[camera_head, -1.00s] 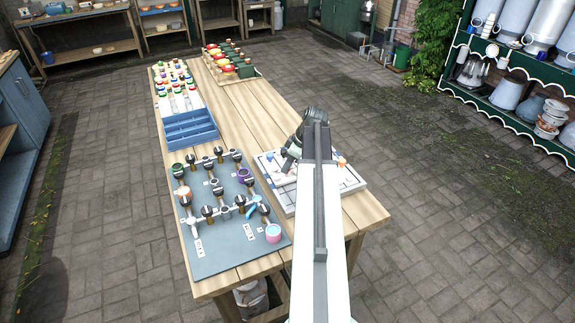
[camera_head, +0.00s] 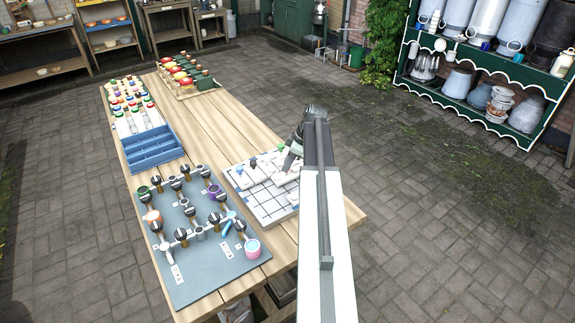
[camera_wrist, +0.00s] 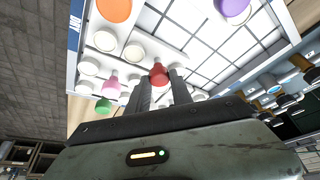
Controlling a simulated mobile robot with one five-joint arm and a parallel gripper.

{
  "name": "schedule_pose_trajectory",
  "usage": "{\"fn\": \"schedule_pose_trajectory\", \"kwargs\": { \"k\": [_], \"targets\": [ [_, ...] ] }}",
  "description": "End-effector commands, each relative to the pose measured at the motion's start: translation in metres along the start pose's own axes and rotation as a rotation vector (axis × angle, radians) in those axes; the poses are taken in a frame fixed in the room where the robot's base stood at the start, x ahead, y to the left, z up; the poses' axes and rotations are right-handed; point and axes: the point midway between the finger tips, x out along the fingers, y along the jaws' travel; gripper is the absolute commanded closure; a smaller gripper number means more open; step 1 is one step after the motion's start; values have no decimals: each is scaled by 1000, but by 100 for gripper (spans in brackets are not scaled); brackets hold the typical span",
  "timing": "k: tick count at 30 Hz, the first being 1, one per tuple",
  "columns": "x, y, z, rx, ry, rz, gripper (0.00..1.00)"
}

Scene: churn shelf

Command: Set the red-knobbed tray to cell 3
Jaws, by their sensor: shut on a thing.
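A white board ruled into cells (camera_head: 262,203) lies on the right of the wooden table. Its empty cells also show in the wrist view (camera_wrist: 205,58). My gripper (camera_head: 294,158) is over the board's far right part. In the wrist view, my gripper (camera_wrist: 163,80) has its two fingers around a red knob (camera_wrist: 158,73), shut on it. The red-knobbed tray's body is mostly hidden by my fingers. I cannot read cell numbers.
Coloured-knob pieces (camera_head: 128,98) and a wooden tray (camera_head: 188,85) sit at the table's far end. Paving surrounds the table.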

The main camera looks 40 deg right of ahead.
Motion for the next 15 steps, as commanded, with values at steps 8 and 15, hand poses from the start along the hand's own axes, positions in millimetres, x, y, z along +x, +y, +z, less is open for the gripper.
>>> {"fn": "schedule_pose_trajectory", "kwargs": {
  "k": [8, 15],
  "targets": [
    [4, -5, -8, -15, -8, -9, 52],
    [6, -6, -12, -19, -7, -11, 52]
  ]
}}
